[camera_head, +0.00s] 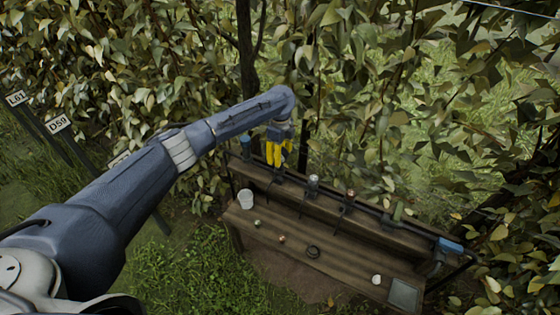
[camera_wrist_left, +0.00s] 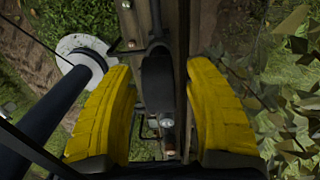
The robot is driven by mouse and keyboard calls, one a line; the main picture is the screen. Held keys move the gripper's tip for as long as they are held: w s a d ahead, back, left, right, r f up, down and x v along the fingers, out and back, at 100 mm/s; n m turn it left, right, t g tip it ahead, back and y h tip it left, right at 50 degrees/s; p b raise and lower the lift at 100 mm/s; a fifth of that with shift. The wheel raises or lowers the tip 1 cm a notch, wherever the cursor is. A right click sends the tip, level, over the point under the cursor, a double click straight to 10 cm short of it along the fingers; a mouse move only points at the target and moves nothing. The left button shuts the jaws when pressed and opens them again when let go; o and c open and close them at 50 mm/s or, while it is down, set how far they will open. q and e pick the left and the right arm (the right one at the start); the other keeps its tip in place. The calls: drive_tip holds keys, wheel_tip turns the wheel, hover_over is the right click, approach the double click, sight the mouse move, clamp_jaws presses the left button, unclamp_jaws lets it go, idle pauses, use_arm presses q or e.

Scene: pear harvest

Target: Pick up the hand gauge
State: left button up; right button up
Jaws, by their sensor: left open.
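My left gripper (camera_head: 279,153) has yellow fingers and hangs pointing down over the back rail of the wooden bench. In the left wrist view the gripper (camera_wrist_left: 163,115) is open, with its fingers wide apart. A dark grey tool (camera_wrist_left: 157,85) stands in the rack between the fingers, with a gap on both sides. It may be the hand gauge, but I cannot tell for sure. In the head view the fingers hide it. My right gripper is in neither view.
The wooden bench (camera_head: 330,262) has a rear rack with several tools, including a silver-topped one (camera_head: 313,182) and a blue-topped one (camera_head: 245,143). Leafy branches (camera_head: 355,110) crowd behind.

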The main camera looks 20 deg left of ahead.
use_arm(q)
drive_tip(key=shift+c, duration=0.5)
clamp_jaws()
drive_tip(key=shift+r, duration=0.15)
